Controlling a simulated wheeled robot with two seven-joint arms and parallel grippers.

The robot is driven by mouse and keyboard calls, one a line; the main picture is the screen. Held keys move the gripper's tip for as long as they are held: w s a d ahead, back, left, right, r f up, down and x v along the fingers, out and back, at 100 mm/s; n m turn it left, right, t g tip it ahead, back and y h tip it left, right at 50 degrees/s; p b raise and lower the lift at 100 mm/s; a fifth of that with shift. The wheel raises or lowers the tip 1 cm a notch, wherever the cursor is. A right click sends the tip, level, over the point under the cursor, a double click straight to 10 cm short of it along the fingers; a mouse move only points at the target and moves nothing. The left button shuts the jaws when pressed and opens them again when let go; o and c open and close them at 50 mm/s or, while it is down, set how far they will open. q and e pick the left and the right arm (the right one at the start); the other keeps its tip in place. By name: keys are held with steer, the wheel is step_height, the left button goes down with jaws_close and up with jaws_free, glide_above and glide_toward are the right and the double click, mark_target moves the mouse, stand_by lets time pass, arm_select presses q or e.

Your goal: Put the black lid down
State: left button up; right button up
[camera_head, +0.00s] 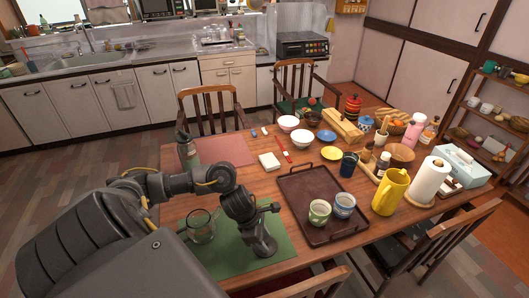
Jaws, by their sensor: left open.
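My left arm reaches in from the left over the near part of the wooden table (178,208). My left gripper (264,243) is open and low over the green mat (238,262), close to the left edge of the brown tray (295,186). I cannot make out a separate black lid; one near the dark gripper would be hard to tell apart from it. A clear glass (201,228) stands on the green mat, left of the gripper. A grey bottle with a dark top (188,152) stands at the pink mat (224,149). My right gripper is not in view.
Two cups, one green (319,212) and one blue-white (344,205), stand on the tray. A yellow pitcher (389,192) and paper towel roll (429,181) stand to the right. Bowls and bottles crowd the far right. Chairs surround the table.

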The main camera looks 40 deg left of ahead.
arm_select(q)
steer(key=v, duration=1.1)
steer(key=shift+r, duration=0.2)
